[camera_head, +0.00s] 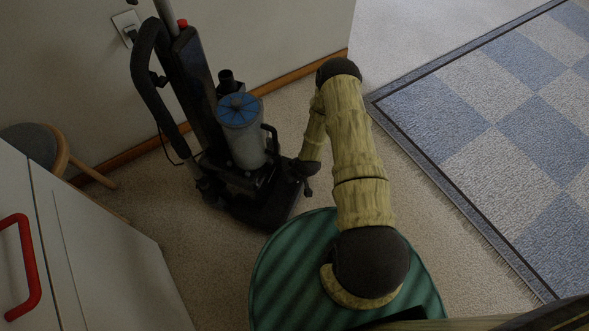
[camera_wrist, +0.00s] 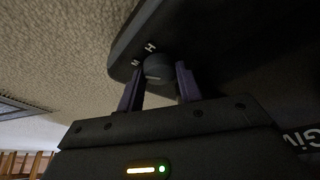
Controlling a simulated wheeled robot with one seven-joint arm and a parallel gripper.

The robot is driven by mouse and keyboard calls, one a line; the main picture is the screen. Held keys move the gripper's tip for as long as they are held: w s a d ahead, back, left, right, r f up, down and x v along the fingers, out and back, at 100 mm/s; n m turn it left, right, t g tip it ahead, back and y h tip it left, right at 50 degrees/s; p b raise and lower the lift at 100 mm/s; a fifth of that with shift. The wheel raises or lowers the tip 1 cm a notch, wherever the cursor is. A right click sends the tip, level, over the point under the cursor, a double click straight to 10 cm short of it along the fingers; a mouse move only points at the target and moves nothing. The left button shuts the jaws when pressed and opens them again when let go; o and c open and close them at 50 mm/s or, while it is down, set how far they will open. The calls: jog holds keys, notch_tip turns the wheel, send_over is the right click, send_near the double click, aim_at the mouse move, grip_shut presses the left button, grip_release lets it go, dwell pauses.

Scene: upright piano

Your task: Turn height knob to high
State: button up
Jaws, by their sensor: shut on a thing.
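The height knob (camera_wrist: 157,68) is a small dark round knob on the dark edge of an upright vacuum cleaner's base. White letters H and M show beside it in the wrist view; any other marks are hidden. The vacuum cleaner (camera_head: 240,125) stands upright near the wall in the head view, with a grey canister and blue top. My gripper (camera_wrist: 159,74) has one finger on each side of the knob and is shut on it. In the head view my gripper (camera_head: 304,178) is at the right side of the vacuum's base, where the knob is too small to see.
A wall with a socket (camera_head: 127,27) is behind the vacuum. A stool (camera_head: 32,142) and a white cabinet (camera_head: 95,250) with a red handle (camera_head: 35,270) are at the left. A blue-and-grey checked rug (camera_head: 480,130) lies at the right.

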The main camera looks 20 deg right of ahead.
jog(key=m+h+p, duration=0.2)
jog(key=m+p, duration=0.1)
jog(key=m, duration=0.1)
jog(key=shift+a+m, duration=0.15)
jog(key=shift+m, duration=0.25)
jog(key=o, duration=1)
jog(key=p+v, duration=0.7)
jog(key=v, duration=1)
jog(key=shift+s+r+p, duration=0.15)
jog(key=shift+r+p, duration=0.05)
jog(key=shift+p, duration=0.1)
